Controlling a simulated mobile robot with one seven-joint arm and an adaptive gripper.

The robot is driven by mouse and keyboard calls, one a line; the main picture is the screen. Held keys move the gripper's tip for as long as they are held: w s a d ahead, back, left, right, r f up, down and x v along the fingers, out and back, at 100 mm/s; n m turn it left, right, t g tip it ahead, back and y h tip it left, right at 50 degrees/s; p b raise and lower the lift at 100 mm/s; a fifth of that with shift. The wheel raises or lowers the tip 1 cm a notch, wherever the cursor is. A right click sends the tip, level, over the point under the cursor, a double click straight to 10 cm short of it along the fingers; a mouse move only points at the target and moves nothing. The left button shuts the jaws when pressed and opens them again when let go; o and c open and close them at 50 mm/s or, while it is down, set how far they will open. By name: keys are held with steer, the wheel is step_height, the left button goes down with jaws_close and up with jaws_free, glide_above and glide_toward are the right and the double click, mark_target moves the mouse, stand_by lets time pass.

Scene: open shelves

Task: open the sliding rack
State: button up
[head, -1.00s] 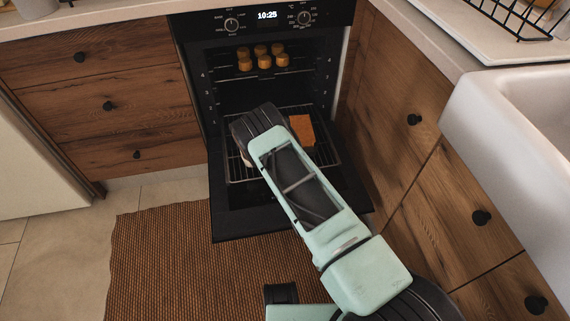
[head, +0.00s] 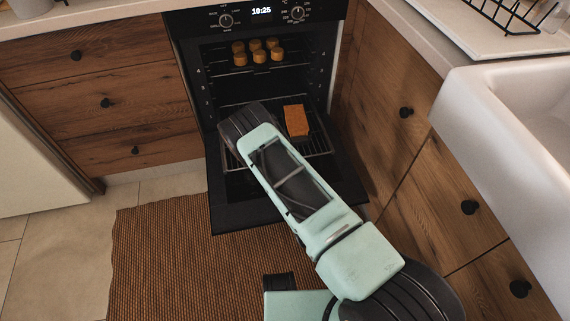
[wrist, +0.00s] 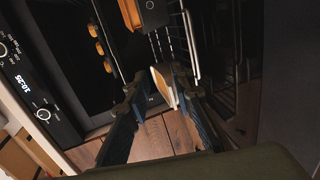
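The sliding rack (head: 316,150) is a wire rack low in the open oven, reaching out over the lowered door. An orange-brown loaf (head: 296,120) lies on its right part. In the wrist view the rack's pale front bar (wrist: 190,45) runs near the right fingertip; I cannot tell whether they touch. My gripper (wrist: 157,76) has its fingers apart. A pale, tan-edged piece (wrist: 164,88) shows between them, closer to the right finger; I cannot tell whether it is held. In the head view my own wrist covers the rack's left part and hides the fingers.
An upper rack holds several round golden pieces (head: 258,55). The black oven door (head: 285,205) is lowered below the rack. Wooden cabinets (head: 400,110) stand close on the right, with a white sink (head: 510,110) beyond. A brown woven rug (head: 160,260) covers the floor in front.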

steer(key=shift+p+v, duration=0.55)
steer(key=shift+v, duration=1.75)
steer(key=shift+f, duration=0.2)
